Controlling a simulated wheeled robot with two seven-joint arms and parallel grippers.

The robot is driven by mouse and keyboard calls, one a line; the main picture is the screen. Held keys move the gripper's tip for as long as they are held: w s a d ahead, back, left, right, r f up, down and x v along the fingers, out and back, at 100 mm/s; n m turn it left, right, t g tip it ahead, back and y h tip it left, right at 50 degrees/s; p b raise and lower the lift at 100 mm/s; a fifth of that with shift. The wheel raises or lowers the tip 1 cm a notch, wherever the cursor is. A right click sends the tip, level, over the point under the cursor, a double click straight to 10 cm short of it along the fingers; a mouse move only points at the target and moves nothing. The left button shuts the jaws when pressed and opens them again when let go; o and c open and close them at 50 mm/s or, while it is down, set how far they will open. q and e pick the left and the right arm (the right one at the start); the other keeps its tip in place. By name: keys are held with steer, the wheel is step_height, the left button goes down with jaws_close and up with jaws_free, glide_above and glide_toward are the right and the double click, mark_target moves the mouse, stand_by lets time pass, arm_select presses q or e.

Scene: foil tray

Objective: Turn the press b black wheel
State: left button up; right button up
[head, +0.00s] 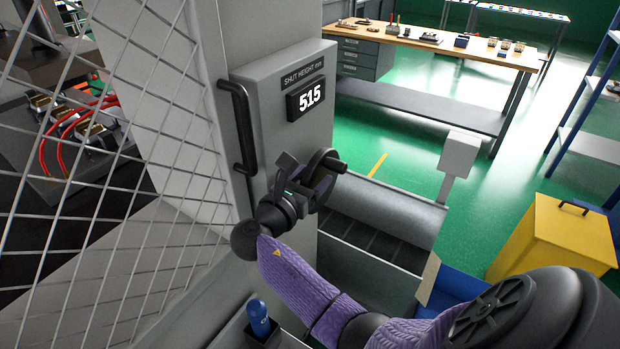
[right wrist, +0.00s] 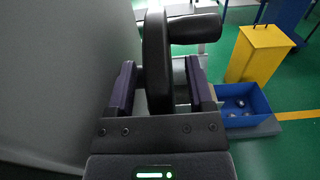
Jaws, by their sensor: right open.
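The black wheel (head: 322,176) is on the grey press panel, below the display (head: 310,96) that reads 515. A black crank handle sticks out from its rim to the right. My right gripper (head: 300,180) is at the wheel. In the right wrist view the wheel (right wrist: 157,65) stands edge-on between the two fingers of my right gripper (right wrist: 160,90). The fingers are apart, with a visible gap on the right of the wheel. The left finger is closer to the wheel; whether it touches cannot be told. The wheel's handle (right wrist: 195,28) is above the right finger. My left gripper is not in view.
A black grab bar (head: 240,125) is on the panel left of the wheel. A wire mesh guard (head: 110,170) fills the left side. A yellow bin (head: 560,240) and a blue bin (right wrist: 245,105) stand on the floor to the right. A workbench (head: 440,45) is behind.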

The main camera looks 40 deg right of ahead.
steer(key=shift+a, duration=0.1)
jaws_close()
stand_by(0.5)
stand_by(0.8)
